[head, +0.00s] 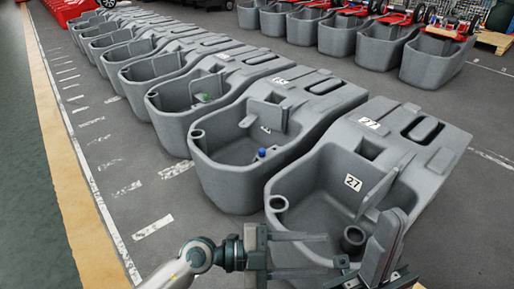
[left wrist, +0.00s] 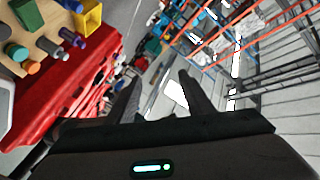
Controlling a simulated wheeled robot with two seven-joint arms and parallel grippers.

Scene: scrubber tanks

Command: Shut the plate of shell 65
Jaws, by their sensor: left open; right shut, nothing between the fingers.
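The nearest grey shell (head: 300,190) bears a label 27 inside, and a thin plate (head: 378,190) stands upright in it. The shell behind it (head: 225,170) has a raised plate (head: 266,115) and a blue cap; its label is too small to read surely. I cannot make out 65 on any shell. My left gripper (head: 328,253) is open and empty at the front of shell 27; its fingers also show in the left wrist view (left wrist: 160,95). My right gripper (head: 350,272) is shut at the bottom edge, mostly cut off. A grey upright panel (head: 383,245) stands beside it.
Several similar shells run back to the upper left, one with a green cap (head: 203,98). Another row (head: 360,45) stands at the back right. The floor to the left, with white dashes, is clear. The left wrist view shows a red-sided table (left wrist: 70,90) with small parts.

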